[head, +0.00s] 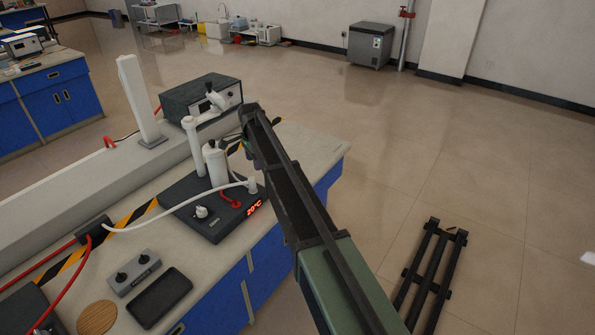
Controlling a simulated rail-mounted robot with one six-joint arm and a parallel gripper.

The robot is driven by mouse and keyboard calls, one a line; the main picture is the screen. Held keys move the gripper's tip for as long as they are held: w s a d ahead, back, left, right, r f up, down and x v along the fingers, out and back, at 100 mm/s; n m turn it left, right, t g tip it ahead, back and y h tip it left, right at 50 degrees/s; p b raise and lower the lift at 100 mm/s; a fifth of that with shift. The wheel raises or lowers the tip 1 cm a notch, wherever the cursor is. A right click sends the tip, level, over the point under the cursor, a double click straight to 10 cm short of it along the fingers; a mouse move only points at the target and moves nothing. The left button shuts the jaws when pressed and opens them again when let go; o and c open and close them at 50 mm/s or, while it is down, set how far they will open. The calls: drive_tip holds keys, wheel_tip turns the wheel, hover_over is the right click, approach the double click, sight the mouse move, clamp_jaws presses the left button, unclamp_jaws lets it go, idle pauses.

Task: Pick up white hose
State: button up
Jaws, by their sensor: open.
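The white hose (172,209) runs over the bench from a black block on the left across the dark apparatus. Its right end meets a white upright fitting (252,186) near the red "20°C" display. My gripper (243,147) is at the far end of my dark arm, above the back right of the apparatus and apart from the hose. It is open, and its fingers are mostly hidden by the arm. I cannot see anything held in it.
White cylinders (215,162) stand on the dark apparatus (205,229) close to the hose. A grey instrument box (201,97) stands behind. Red hoses (69,293), a small grey box (133,272) and a black tray (160,297) lie at the front left.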

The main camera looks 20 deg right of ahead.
sight(252, 178)
drive_tip(key=shift+s+a+r, duration=0.2)
drive_tip(key=shift+s+a, duration=0.15)
drive_tip(key=shift+a, duration=0.35)
drive_tip(key=shift+s+a+f, duration=0.1)
drive_tip(key=shift+a, duration=0.25)
wheel_tip(252, 178, down, 6)
drive_tip(key=b, duration=0.6)
drive_tip(key=shift+d, duration=0.1)
drive_tip(key=f+b, duration=0.5)
drive_tip(key=shift+w+f, duration=0.1)
drive_tip(key=shift+w, duration=0.1)
drive_tip(key=shift+r, duration=0.25)
drive_tip(key=c, duration=1)
drive_tip(key=shift+r, duration=0.1)
wheel_tip(252, 178, up, 24)
drive_tip(key=p, duration=2.4)
drive_tip(key=shift+r+p, duration=0.2)
drive_tip(key=shift+p, duration=0.2)
